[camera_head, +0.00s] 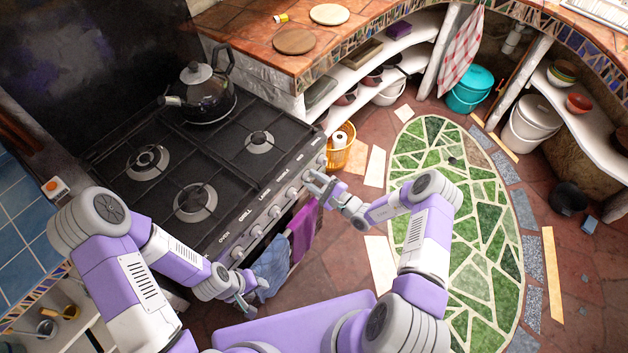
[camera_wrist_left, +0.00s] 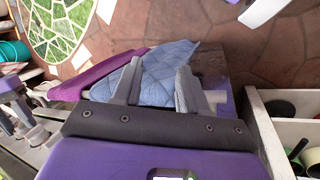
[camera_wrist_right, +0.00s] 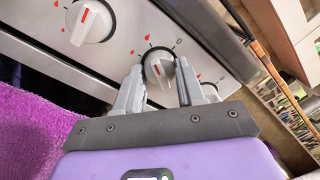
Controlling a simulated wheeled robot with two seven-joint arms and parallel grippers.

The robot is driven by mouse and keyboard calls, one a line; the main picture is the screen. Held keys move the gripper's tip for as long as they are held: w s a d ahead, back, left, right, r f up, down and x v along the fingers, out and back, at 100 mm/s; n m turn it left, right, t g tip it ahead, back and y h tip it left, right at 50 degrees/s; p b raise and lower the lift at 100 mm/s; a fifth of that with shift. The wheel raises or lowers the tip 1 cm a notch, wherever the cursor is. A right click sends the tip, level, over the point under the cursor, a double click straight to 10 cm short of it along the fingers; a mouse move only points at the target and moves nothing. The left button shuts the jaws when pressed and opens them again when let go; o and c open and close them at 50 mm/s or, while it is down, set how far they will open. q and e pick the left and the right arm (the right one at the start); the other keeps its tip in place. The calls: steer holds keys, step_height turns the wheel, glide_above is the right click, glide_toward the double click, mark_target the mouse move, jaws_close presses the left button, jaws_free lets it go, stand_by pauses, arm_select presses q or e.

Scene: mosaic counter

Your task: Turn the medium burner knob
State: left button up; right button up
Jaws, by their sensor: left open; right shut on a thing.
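My right gripper (camera_head: 316,182) is at the stove's front panel, toward its far end. In the right wrist view its fingers (camera_wrist_right: 160,80) are shut on a round knob (camera_wrist_right: 159,70) with a red mark, one finger on each side. I cannot tell from the label which burner this knob serves. A neighbouring knob (camera_wrist_right: 90,21) with a red mark is to its left in that view. My left gripper (camera_head: 246,303) is open and empty, low in front of the stove. In the left wrist view its fingers (camera_wrist_left: 158,82) show against a blue cloth.
The blue cloth (camera_head: 270,268) and a purple towel (camera_head: 303,230) hang at the stove front, close to my arms. A kettle (camera_head: 202,92) stands on the back of the hob. A yellow basket (camera_head: 340,150) is on the floor beyond the stove.

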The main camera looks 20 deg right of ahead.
steer(key=o, duration=1)
steer(key=shift+o, duration=0.2)
arm_select(q)
steer(key=shift+r+p, duration=0.45)
arm_select(e)
steer(key=v, duration=0.7)
steer(key=shift+s+d, duration=0.2)
steer(key=shift+s, duration=0.05)
arm_select(q)
jaws_close()
arm_select(e)
steer(key=shift+a, duration=0.1)
